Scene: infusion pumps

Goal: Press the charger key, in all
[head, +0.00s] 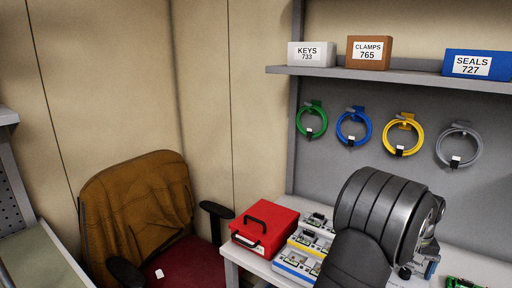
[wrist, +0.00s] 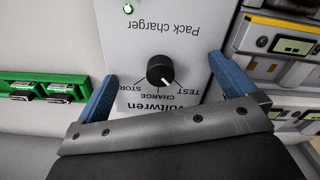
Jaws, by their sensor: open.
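The pack charger (wrist: 195,45) has a pale panel that appears upside down in the wrist view. A black knob (wrist: 160,70) sits on it, its white mark pointing down and right, towards the CHARGE and TEST lettering. In the head view my arm hides most of the gripper and the charger.
In the head view a red case (head: 264,228) stands on the bench, with a shelf (head: 400,72) and hanging cables above. A chair (head: 135,215) stands left.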

